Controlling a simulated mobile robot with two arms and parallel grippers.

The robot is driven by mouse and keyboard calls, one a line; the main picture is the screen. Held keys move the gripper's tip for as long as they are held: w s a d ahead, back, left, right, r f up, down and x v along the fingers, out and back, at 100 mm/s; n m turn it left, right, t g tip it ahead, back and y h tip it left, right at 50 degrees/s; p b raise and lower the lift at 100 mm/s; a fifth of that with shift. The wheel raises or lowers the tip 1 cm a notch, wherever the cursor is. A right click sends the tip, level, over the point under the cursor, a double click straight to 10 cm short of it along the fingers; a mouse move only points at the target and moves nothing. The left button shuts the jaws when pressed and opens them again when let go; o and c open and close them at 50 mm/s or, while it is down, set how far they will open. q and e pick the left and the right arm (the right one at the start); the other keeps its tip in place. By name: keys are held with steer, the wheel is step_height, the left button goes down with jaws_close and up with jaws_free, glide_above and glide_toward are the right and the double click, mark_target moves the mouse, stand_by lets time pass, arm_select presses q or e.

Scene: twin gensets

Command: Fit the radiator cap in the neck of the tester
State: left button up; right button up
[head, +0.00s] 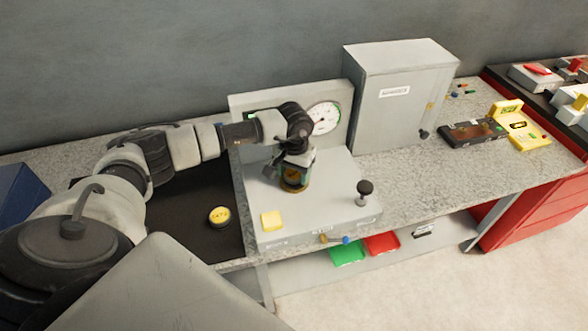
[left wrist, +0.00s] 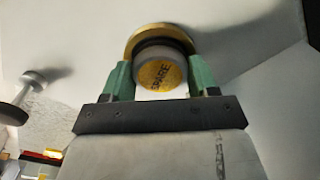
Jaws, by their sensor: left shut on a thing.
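My left gripper (head: 293,180) reaches down over the tester (head: 325,195), a grey box with a raised back panel. Its green fingers (left wrist: 160,68) are shut on a grey cap (left wrist: 147,52) whose yellow label seems to read SPARE. A brass ring (left wrist: 135,38) shows behind the cap; I cannot tell whether it is the tester's neck or part of the cap, nor whether the cap is seated. The gripper hides most of the neck area in the head view. Another cap with a yellow top (head: 219,215) lies on the black mat (head: 195,238). My right gripper does not show.
A black knob (head: 365,187) stands up on the tester's right, and a round gauge (head: 323,118) sits on its back panel. A yellow label (head: 271,220) is at its front left. A grey cabinet (head: 400,95) stands behind right. Red and green trays (head: 381,243) lie below the bench.

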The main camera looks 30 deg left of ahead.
mark_target(294, 173)
arm_select(q)
steer(key=shift+f, duration=0.25)
steer(key=o, duration=0.9)
steer(key=shift+o, duration=0.2)
steer(key=shift+r, duration=0.15)
step_height(294, 173, up, 12)
steer(key=p, duration=0.5)
steer(key=shift+p, duration=0.35)
